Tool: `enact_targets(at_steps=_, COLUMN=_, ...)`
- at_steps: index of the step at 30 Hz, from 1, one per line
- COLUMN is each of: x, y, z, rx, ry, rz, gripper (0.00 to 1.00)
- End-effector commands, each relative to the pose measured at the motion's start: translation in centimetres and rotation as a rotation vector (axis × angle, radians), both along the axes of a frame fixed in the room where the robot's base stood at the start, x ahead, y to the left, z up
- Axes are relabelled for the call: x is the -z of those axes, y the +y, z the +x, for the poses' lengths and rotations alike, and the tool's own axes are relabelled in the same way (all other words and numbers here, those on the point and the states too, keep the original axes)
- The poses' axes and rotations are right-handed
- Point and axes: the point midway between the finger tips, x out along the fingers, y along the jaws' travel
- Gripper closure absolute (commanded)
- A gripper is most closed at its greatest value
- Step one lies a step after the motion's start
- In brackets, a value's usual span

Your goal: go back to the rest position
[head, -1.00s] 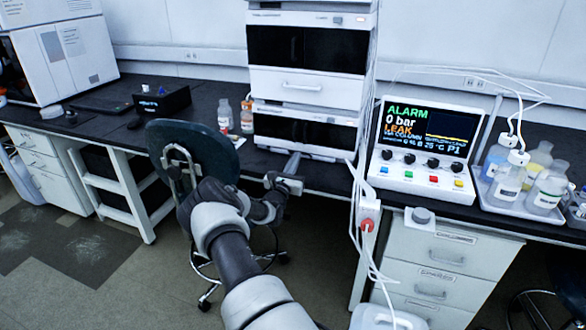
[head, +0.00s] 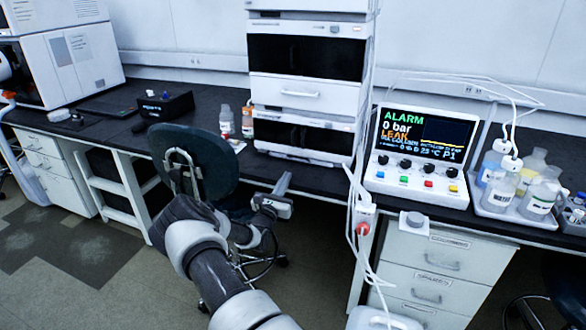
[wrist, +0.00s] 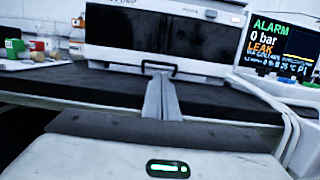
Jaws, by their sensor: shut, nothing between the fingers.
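My gripper (head: 284,182) is in front of the bench edge, just below the instrument stack in the head view. Its fingers also show in the wrist view (wrist: 161,98), pressed together and empty, pointing at the bench. My arm reaches up from the bottom of the head view, in front of the dark chair. The gripper touches nothing that I can see.
A chair (head: 205,160) stands close to the left of my arm. The instrument stack (head: 305,92) and a control box reading ALARM and LEAK (head: 421,155) stand on the black bench (head: 330,183). White tubes hang down the bench front beside a red plug (head: 362,229). A bottle tray (head: 512,213) is at right.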

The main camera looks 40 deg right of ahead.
Motion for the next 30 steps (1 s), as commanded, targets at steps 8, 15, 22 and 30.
enact_targets(at_steps=8, x=0.8, y=3.9, z=-2.1, rx=0.000, ry=0.002, rz=0.000, gripper=1.00)
enact_targets(at_steps=15, x=1.1, y=4.6, z=-2.6, rx=0.002, ry=0.001, rz=0.001, gripper=1.00)
enact_targets(at_steps=22, x=-0.9, y=4.3, z=-3.2, rx=0.053, ry=-0.058, rz=0.029, gripper=1.00)
enact_targets(at_steps=30, x=-10.3, y=4.8, z=-10.4, rx=0.405, ry=-0.442, rz=0.297, gripper=1.00)
